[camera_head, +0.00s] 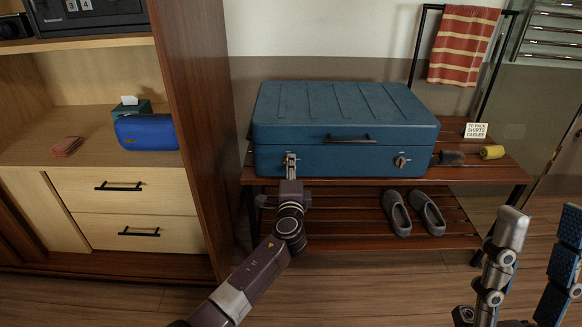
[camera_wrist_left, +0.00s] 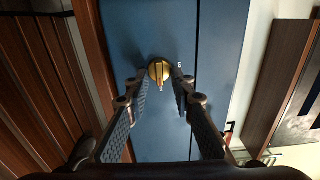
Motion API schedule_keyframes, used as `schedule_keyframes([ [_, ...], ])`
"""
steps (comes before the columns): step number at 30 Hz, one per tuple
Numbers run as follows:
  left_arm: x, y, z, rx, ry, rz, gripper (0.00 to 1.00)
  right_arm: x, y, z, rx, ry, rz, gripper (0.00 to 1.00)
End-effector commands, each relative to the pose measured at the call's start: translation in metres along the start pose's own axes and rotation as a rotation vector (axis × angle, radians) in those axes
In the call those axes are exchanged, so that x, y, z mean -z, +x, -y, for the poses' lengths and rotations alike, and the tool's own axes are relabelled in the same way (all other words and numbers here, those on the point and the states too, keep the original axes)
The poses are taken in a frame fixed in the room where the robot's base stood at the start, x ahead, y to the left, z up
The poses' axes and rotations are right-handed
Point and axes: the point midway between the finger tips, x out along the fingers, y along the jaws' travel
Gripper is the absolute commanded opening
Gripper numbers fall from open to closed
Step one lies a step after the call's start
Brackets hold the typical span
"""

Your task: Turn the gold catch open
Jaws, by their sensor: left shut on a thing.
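The blue suitcase (camera_head: 330,158) lies closed on the slatted rack, its front towards me. The gold catch (camera_wrist_left: 159,71) shows in the left wrist view as a round gold disc with a raised tab on the blue front. My left gripper (camera_head: 290,160) reaches the left part of the case front and hides the catch there in the head view. My right gripper (camera_head: 538,222) is open and empty at lower right.
Grey slippers (camera_head: 412,214) lie on the lower shelf of the rack (camera_head: 461,180). A rolled yellow item (camera_head: 492,152) and a small white sign (camera_head: 476,130) are on its right. A wooden cabinet side (camera_head: 192,110) stands close on the left.

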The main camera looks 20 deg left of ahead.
Motion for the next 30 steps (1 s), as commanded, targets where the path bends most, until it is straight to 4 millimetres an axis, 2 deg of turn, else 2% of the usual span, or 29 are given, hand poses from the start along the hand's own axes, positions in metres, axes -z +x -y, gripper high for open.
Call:
schedule_keyframes([
  [5, 0.001, -0.001, -0.002, -0.003, 0.001, -0.002, 0.00, 0.000, 0.000, 0.000, 0.000, 0.000, 0.000, 0.40],
  [6, 0.001, -0.001, -0.002, -0.003, 0.001, -0.002, 0.26, 0.000, 0.000, 0.000, 0.000, 0.000, 0.000, 0.40],
  [10, 0.001, -0.001, -0.002, -0.003, 0.000, -0.001, 0.40, 0.000, 0.000, 0.000, 0.000, -0.001, -0.001, 0.40],
  [22, 0.001, -0.007, -0.001, -0.001, -0.001, -0.001, 0.40, 0.000, -0.001, 0.000, 0.000, 0.002, 0.000, 0.40],
  [26, 0.001, -0.023, -0.001, -0.001, -0.003, -0.003, 0.40, 0.000, 0.000, 0.000, 0.000, 0.001, 0.000, 0.40],
  [30, 0.001, -0.050, -0.002, -0.003, -0.003, -0.003, 0.40, 0.000, 0.000, 0.000, 0.000, 0.001, 0.000, 0.40],
])
